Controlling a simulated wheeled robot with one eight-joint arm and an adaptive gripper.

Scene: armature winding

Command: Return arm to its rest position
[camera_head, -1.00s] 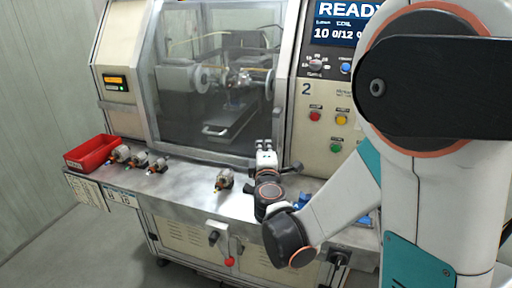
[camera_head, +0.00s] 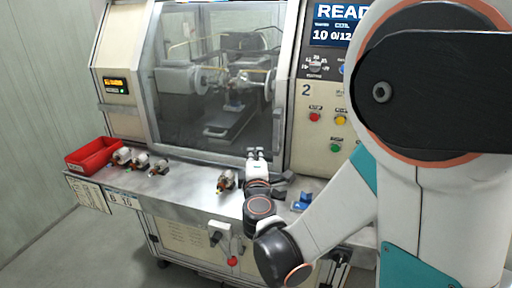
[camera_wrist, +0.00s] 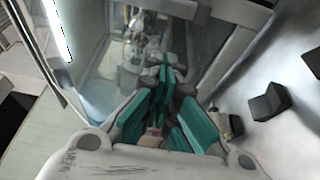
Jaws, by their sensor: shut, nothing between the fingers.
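My gripper (camera_head: 256,156) is above the right part of the metal shelf (camera_head: 190,190) in front of the winding machine. In the wrist view, its teal-padded fingers (camera_wrist: 165,95) are drawn together with nothing between them. They point toward the machine's window. An armature (camera_head: 227,181) lies on the shelf just left of the gripper, apart from it. My arm reaches in from the right and hides part of the machine's control panel.
A red bin (camera_head: 92,154) stands at the shelf's left end, with several armatures (camera_head: 140,162) beside it. A blue object (camera_head: 303,201) lies right of my gripper. The machine's window (camera_head: 215,80) rises behind. Buttons (camera_head: 340,121) are on the panel. Bare shelf lies left of the gripper.

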